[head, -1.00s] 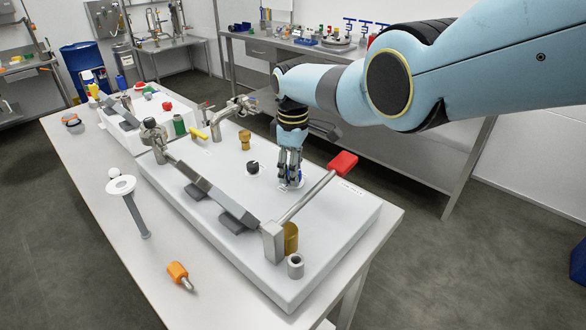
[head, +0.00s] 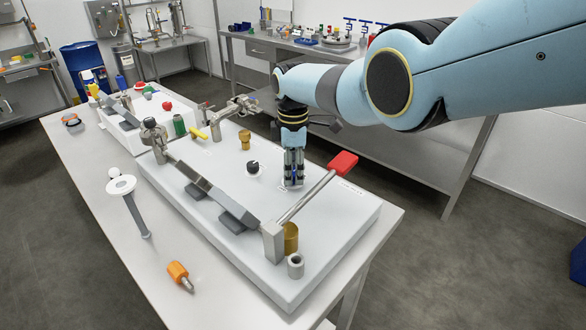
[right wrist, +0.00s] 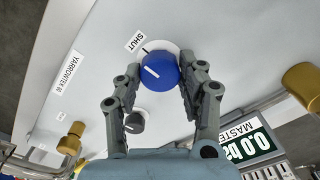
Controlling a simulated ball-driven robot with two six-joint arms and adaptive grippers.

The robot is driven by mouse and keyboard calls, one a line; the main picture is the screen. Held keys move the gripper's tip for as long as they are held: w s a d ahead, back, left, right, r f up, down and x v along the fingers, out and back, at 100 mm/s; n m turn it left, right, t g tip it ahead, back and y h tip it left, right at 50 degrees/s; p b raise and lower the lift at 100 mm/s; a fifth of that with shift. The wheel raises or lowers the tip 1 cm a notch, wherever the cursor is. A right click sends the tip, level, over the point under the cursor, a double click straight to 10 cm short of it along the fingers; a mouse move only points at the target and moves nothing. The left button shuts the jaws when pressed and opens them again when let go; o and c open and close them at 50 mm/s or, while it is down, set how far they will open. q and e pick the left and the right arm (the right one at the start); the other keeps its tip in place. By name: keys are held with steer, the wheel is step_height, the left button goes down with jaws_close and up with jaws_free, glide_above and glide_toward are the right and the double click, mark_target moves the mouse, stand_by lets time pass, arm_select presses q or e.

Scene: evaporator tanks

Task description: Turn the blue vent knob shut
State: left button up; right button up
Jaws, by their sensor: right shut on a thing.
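The blue vent knob (right wrist: 159,72) sits on a round white plate on the pale panel, with a white line on its top. A label reading SHUT (right wrist: 134,41) and a black mark lie beside it. The white line points toward the upper left, roughly to the side of that mark; I cannot tell if they line up exactly. My right gripper (head: 292,184) points down at the panel, and in the right wrist view its fingers (right wrist: 163,85) are shut on the knob from both sides. In the head view the fingers mostly hide the knob. My left gripper is not in view.
A small black knob (head: 253,168) stands left of my right gripper. A metal lever with a red handle (head: 342,163) rises close on the right. A brass knob (head: 245,138) stands farther back. An orange-handled piece (head: 178,272) and a white-disc rod (head: 121,185) lie on the bench.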

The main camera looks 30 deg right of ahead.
mark_target(293, 172)
steer(key=o, duration=1.2)
step_height(293, 172, up, 12)
steer(key=shift+f, duration=0.1)
stand_by(0.3)
